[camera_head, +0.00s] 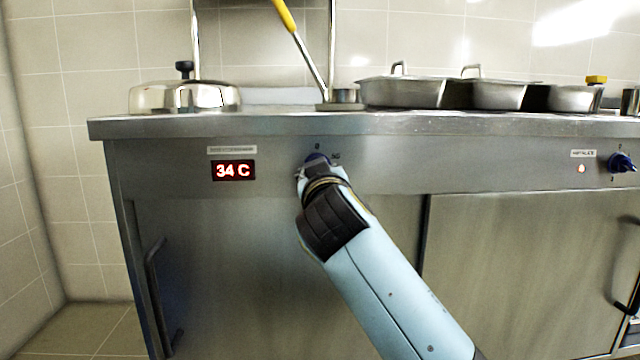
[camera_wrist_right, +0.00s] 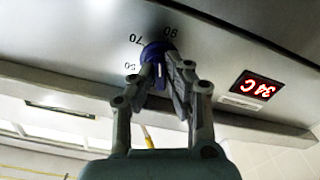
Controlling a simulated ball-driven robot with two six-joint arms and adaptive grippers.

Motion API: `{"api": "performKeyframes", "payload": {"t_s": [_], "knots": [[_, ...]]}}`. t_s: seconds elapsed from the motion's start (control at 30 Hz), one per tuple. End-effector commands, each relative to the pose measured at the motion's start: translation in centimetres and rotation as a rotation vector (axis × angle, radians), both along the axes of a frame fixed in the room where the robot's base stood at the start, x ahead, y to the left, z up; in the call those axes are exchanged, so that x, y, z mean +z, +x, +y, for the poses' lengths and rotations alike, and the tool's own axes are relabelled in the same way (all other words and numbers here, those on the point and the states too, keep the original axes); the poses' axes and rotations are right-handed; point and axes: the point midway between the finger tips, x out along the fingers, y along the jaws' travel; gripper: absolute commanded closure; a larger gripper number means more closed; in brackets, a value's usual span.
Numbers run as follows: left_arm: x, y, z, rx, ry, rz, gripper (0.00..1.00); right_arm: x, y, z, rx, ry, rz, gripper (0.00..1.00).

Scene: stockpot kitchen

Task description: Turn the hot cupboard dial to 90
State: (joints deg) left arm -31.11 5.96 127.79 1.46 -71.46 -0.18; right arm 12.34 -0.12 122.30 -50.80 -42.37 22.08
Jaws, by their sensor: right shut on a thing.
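The blue hot cupboard dial (camera_head: 317,158) is on the steel front panel under the counter edge, mostly hidden behind my right gripper (camera_head: 312,172). In the right wrist view the dial (camera_wrist_right: 156,50) sits between the two fingers of my right gripper (camera_wrist_right: 162,68), which is shut on it. The marks 50, 70 and 90 show around the dial there; its pointer is hidden, so I cannot tell its setting. The red display (camera_head: 233,170) left of the dial reads 34 C, and it shows upside down in the wrist view (camera_wrist_right: 257,89). My left gripper is not in view.
A second blue dial (camera_head: 621,163) with a small lit lamp is at the far right of the panel. A domed lid (camera_head: 184,97), pans (camera_head: 403,92) and a yellow-handled utensil (camera_head: 285,15) are on the counter. Cupboard doors (camera_head: 530,270) with bar handles are below.

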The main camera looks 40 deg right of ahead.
Motion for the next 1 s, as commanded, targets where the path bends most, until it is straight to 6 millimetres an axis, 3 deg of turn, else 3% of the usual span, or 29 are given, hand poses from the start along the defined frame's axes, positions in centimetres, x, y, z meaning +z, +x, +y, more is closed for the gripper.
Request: {"api": "performKeyframes", "payload": {"t_s": [0.03,0.43,1.0], "knots": [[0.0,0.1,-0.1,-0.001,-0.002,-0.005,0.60,-0.7,0.0,0.0,-0.001,0.036,-0.012,1.00],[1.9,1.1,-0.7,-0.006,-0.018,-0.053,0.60,-0.6,0.0,0.1,-0.002,0.252,-0.143,1.00],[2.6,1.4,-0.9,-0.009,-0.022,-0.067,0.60,-0.5,0.0,0.1,-0.003,0.317,-0.181,1.00]]}}
